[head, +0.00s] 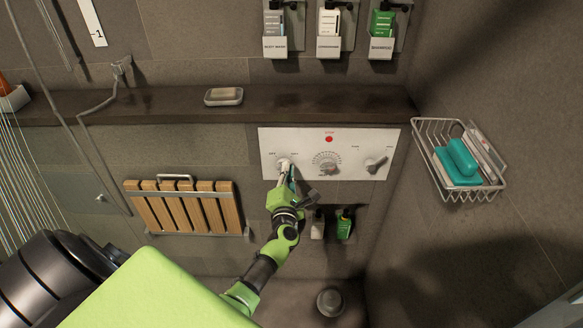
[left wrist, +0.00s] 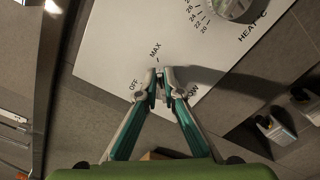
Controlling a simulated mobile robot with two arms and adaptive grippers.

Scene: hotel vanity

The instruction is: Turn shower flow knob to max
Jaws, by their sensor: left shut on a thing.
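The white control panel (head: 305,140) is on the tiled wall, with three knobs in a row. The flow knob (head: 283,163) is the left one. My left gripper (head: 285,170) is shut on it; the fingertips meet over the knob in the left wrist view (left wrist: 160,79). The fingers mostly hide the knob there, so its exact angle is hard to tell. The labels OFF and MAX show beside the fingertips, and a partly covered label ending in "LOW" shows on the other side. My right gripper is not in view.
The heat knob (head: 328,168) and another knob (head: 375,165) are to the right. Above runs a dark ledge (head: 330,104) with a soap dish (head: 223,96). A wire basket (head: 470,193) hangs right; a wooden folding seat (head: 185,207) is left. Bottles (head: 344,224) stand in a niche below.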

